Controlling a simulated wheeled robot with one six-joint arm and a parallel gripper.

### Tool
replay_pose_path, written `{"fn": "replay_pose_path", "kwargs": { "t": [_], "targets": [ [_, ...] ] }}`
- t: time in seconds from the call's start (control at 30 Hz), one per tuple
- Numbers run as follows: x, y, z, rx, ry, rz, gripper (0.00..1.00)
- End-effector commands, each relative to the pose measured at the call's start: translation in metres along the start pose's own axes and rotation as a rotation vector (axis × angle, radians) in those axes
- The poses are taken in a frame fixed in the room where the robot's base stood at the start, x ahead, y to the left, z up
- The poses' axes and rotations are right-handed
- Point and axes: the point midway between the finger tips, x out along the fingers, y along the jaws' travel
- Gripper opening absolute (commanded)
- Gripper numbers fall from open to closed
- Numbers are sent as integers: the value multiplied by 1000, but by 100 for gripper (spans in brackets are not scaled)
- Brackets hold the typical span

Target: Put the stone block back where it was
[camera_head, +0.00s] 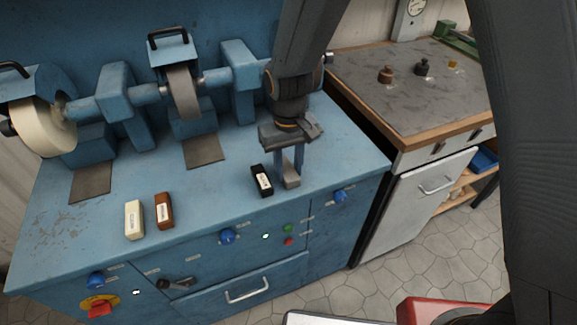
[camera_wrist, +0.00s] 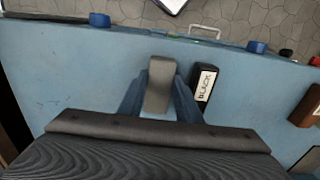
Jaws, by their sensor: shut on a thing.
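The stone block (camera_wrist: 160,84) is a small grey bar between the two fingers of my gripper (camera_wrist: 160,98) in the wrist view. In the head view the grey stone block (camera_head: 291,178) shows below my gripper (camera_head: 288,165), low over the blue bench top near its front edge. My gripper is shut on it. I cannot tell whether the block touches the bench. A black block (camera_head: 262,180) stands just left of my gripper; it is labelled BLACK in the wrist view (camera_wrist: 203,84).
A cream block (camera_head: 134,219) and a brown block (camera_head: 164,211) stand farther left on the blue bench (camera_head: 215,195). Grinding wheels (camera_head: 184,92) stand along the back. A workbench (camera_head: 400,85) with small weights is at the right. The bench between brown and black blocks is clear.

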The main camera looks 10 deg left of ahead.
Motion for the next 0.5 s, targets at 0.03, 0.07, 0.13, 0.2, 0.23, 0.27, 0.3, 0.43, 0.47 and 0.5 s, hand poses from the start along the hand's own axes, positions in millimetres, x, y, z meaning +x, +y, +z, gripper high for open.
{"fn": "replay_pose_path", "kwargs": {
  "t": [0.03, 0.07, 0.13, 0.2, 0.23, 0.27, 0.3, 0.43, 0.47, 0.5],
  "targets": [
    [0, 0, -1, 0, 1, 0, 9],
    [0, 0, -1, 0, 2, 0, 9],
    [0, 0, -1, 0, 2, 0, 9],
    [0, 0, -1, 0, 1, 0, 9],
    [0, 0, -1, 0, 1, 0, 9],
    [1, 0, -1, 0, 1, 0, 9],
    [2, 0, -1, 0, 1, 0, 9],
    [2, 0, 0, 0, 1, 0, 50],
    [2, 0, 0, 0, 1, 0, 50],
    [2, 0, 0, 0, 1, 0, 50]
  ]
}}
